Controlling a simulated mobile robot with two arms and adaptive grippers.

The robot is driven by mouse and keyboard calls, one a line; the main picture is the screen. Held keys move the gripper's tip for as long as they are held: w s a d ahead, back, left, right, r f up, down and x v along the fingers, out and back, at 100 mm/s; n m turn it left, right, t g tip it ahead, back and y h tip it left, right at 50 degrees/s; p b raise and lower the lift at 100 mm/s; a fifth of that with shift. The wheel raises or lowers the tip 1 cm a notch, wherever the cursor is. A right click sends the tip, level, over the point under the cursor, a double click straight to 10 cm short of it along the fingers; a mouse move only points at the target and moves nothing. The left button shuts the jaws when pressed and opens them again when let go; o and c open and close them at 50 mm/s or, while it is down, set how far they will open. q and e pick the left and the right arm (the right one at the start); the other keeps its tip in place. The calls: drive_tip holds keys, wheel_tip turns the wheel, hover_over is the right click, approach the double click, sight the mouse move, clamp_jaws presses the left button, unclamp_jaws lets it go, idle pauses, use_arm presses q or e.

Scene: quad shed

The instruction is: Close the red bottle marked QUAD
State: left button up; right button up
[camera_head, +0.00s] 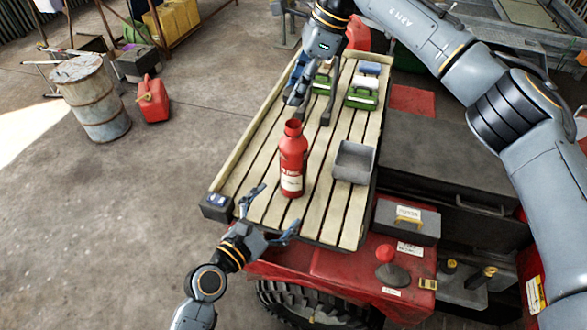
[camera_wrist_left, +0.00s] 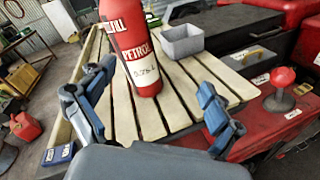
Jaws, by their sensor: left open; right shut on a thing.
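A red bottle (camera_head: 291,165) stands upright on the slatted wooden rack, its neck uncapped. In the left wrist view the bottle (camera_wrist_left: 132,40) shows white lettering reading PETROL and a white label with handwriting that I cannot read for sure. My left gripper (camera_head: 272,208) is open and empty at the near end of the rack. Its fingers point toward the bottle's lower part, apart from it. My right gripper (camera_head: 305,98) points down above the rack, beyond the bottle. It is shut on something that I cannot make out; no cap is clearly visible.
A grey open tray (camera_head: 354,162) sits right of the bottle. Green-and-white boxes (camera_head: 361,95) stand at the rack's far end. A low wooden rail edges the rack's left side. A red knob (camera_head: 385,253) rises from the red vehicle body. Slats left of the bottle are clear.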

sight(293, 157)
use_arm(q)
drive_tip(key=w+n+t, duration=0.1)
drive_tip(key=n, duration=0.1)
drive_tip(key=w+a+n+y, duration=0.1)
drive_tip(key=n, duration=0.2)
drive_tip(key=w+r+n+t, duration=0.1)
drive_tip(key=n, duration=0.1)
drive_tip(key=shift+w+a+n+t+y, duration=0.25)
drive_tip(key=shift+a+n+t+y, duration=0.05)
drive_tip(key=x, duration=1.2)
drive_tip(key=shift+d+f, duration=0.1)
drive_tip(key=c, duration=1.8)
use_arm(e)
drive_tip(key=shift+f, duration=2.5)
